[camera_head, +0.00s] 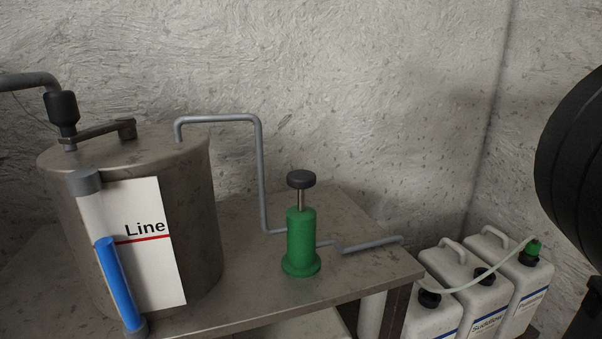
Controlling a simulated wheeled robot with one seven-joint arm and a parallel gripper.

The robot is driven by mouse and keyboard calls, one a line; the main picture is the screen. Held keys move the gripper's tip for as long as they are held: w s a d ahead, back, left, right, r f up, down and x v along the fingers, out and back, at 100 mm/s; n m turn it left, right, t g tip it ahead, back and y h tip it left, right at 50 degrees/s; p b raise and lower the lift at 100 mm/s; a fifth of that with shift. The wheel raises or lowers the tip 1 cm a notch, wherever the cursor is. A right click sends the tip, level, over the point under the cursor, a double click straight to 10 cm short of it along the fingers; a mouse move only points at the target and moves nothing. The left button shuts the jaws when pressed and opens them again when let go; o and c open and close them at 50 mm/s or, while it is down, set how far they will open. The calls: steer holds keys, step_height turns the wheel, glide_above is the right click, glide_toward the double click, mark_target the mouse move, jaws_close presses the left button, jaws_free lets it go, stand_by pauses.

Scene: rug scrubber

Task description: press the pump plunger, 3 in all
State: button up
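The pump (301,240) is a green cylinder with a flanged foot, standing upright on the metal table. Its plunger has a dark grey round knob (301,179) on a short metal rod, and the knob stands raised above the green body with bare rod showing. A metal tank (205,215) stands to the left. Its sight tube holds blue liquid (115,280), with the top of the blue about level with the red line (143,239) on the white "Line" card. My gripper is not in view.
Grey pipes (261,170) run from the tank to the pump and on to the right. The table (375,265) has clear room around the pump. White canisters (478,290) with a hose stand at lower right. A large black rounded object (575,165) fills the right edge.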

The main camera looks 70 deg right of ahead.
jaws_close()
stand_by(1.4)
